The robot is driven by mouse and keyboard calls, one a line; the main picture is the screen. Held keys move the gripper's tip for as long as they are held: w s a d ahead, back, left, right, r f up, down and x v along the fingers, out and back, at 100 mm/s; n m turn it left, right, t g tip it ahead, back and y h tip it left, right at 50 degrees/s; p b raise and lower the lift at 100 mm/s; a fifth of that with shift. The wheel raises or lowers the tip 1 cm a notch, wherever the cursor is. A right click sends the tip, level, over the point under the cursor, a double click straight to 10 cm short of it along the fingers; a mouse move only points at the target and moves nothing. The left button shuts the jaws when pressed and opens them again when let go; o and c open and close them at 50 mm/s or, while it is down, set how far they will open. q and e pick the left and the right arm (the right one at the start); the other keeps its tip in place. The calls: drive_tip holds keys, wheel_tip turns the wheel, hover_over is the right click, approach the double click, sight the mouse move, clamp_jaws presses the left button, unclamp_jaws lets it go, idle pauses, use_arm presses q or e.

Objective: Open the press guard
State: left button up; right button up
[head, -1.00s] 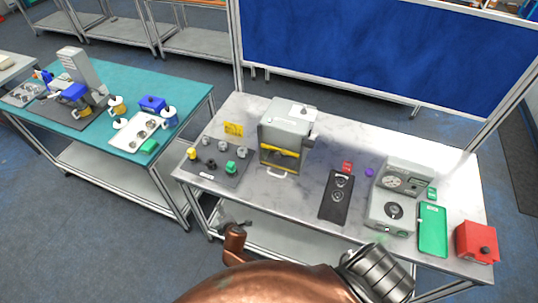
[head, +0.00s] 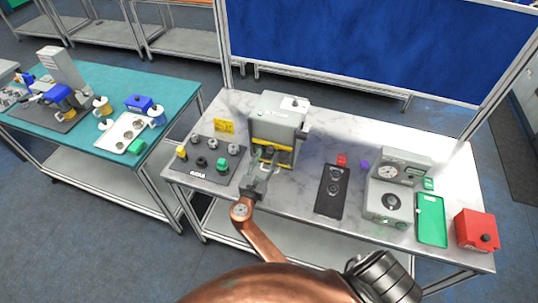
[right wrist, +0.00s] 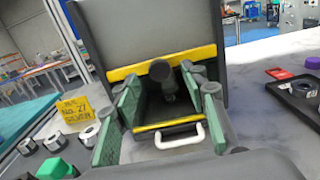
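The press (head: 279,118) is a grey box on the marble-topped table, with a yellow-edged front. In the right wrist view, a yellow band (right wrist: 120,73) crosses its front above a dark opening. Below is a second yellow bar (right wrist: 168,125) with a white U-shaped handle (right wrist: 181,141). My right gripper (head: 265,172) is in front of the press. In the right wrist view its green-padded fingers (right wrist: 163,108) are spread apart, with the handle showing between them and no visible grip on it. Contact cannot be told. My left gripper is out of view.
Left of the press are a dark tray of knobs (head: 208,160) and a yellow sign (head: 224,126). Right are a black plate (head: 332,197), a grey gauge machine (head: 390,190), a green panel (head: 431,218) and a red box (head: 477,231). A teal table (head: 105,85) stands left.

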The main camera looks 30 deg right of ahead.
sight(269, 151)
drive_tip(key=shift+b+x, duration=0.3)
drive_tip(key=shift+x, duration=1.2)
clamp_jaws()
